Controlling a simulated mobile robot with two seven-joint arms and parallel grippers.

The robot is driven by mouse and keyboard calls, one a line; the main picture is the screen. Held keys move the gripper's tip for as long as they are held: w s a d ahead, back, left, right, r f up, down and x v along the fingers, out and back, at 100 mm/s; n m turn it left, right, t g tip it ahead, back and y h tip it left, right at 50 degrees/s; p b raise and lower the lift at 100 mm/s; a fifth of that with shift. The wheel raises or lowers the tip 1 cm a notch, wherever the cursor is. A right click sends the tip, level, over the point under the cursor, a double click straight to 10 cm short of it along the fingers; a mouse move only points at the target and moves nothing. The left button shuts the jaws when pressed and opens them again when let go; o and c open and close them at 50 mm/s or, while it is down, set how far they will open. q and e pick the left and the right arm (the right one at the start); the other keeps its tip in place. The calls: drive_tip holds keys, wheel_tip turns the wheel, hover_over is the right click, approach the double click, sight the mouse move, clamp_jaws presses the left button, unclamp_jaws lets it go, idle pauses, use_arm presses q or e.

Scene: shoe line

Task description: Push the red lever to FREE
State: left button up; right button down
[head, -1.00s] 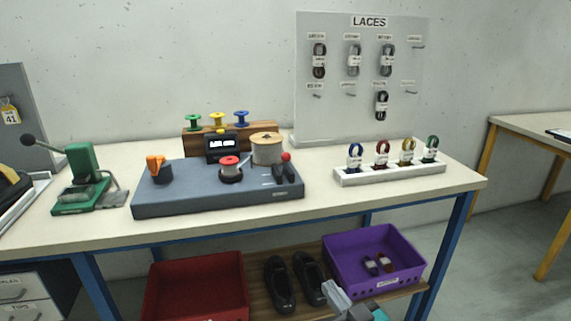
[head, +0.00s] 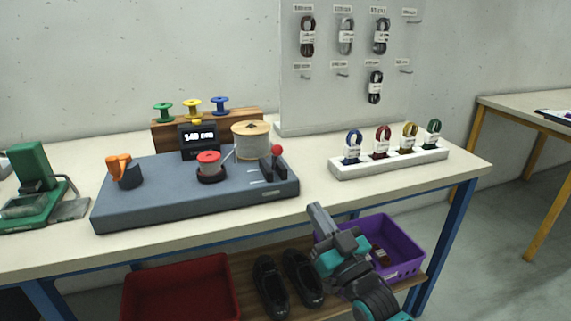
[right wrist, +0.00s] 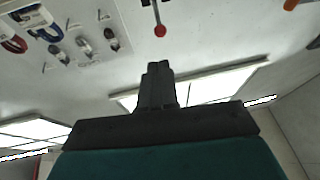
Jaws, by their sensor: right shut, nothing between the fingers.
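The red lever (head: 277,150) shows as a red ball knob above a dark bracket at the right end of the grey machine base (head: 160,211). White marks lie beside the bracket; I cannot read any FREE label. In the right wrist view the red knob (right wrist: 159,30) is above the fingertips, on a thin stem. My right gripper (head: 316,209) is shut and empty, in front of the table's front edge, below and right of the lever and apart from it. Its closed fingers (right wrist: 158,68) point toward the knob in the wrist view. My left gripper is not in view.
A white lace rack (head: 390,164) is to the right. A purple crate (head: 407,254) sits below, behind my right arm.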

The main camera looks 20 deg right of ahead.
approach(280, 154)
drive_tip(key=b+x, duration=0.1)
drive_tip(key=x, duration=0.4)
drive_tip(key=shift+w, duration=0.15)
drive_tip(key=shift+x, duration=0.8)
drive_tip(key=shift+r, duration=0.1)
